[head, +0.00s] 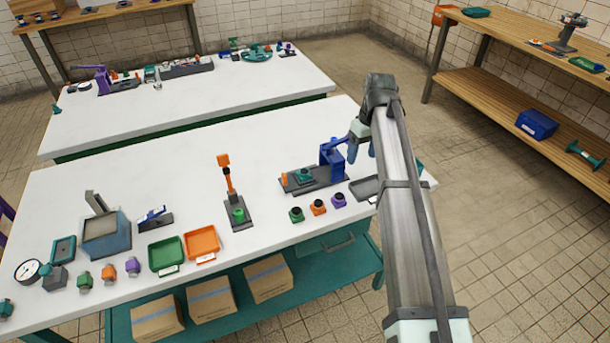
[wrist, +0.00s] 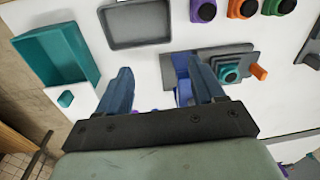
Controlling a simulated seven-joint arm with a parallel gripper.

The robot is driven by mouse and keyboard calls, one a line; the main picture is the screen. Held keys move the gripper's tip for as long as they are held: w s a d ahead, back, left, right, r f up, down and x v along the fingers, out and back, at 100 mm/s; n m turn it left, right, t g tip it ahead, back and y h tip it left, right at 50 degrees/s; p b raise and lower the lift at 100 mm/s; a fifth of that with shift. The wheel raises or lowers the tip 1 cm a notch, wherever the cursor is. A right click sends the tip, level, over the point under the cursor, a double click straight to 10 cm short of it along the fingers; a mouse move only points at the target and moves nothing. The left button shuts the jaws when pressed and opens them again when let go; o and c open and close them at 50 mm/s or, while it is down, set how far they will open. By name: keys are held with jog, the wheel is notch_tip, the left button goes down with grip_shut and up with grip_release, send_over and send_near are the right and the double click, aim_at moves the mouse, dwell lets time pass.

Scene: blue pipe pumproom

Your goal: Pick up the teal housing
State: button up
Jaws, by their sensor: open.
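The teal housing (head: 305,175) sits on the grey base plate of the blue press (head: 333,160), to the left of the press column. In the wrist view, the teal housing (wrist: 230,73) shows as a square body with a round top, beside an orange clamp or handle (wrist: 259,72). My gripper (head: 362,148) is above the right part of the near table, to the right of the press. The blue press column (wrist: 183,82) is partly hidden behind the right finger. My gripper is apart from the housing.
Green (head: 296,214), orange (head: 318,207) and purple (head: 338,200) housings stand in a row at the table's front. A grey tray (wrist: 138,22) and teal tray (wrist: 55,55) lie near my gripper. An orange-topped fixture (head: 230,185) stands further left.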

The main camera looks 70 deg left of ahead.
jog(key=s+a+r+n+y, duration=0.1)
jog(key=s+a+r, duration=0.2)
jog(key=s, duration=0.4)
jog(key=s+a+r, duration=0.3)
jog(key=s+a, duration=0.1)
jog(key=s, duration=0.3)
send_over(304, 171)
jog(key=shift+t, duration=0.3)
jog(key=f, duration=0.7)
jog(key=shift+s+d+f, duration=0.15)
jog(key=shift+d+f, duration=0.2)
jog(key=shift+f, duration=0.05)
jog(key=shift+a+f, duration=0.2)
jog(key=shift+f, duration=2.6)
jog(key=shift+r, duration=0.1)
grip_shut()
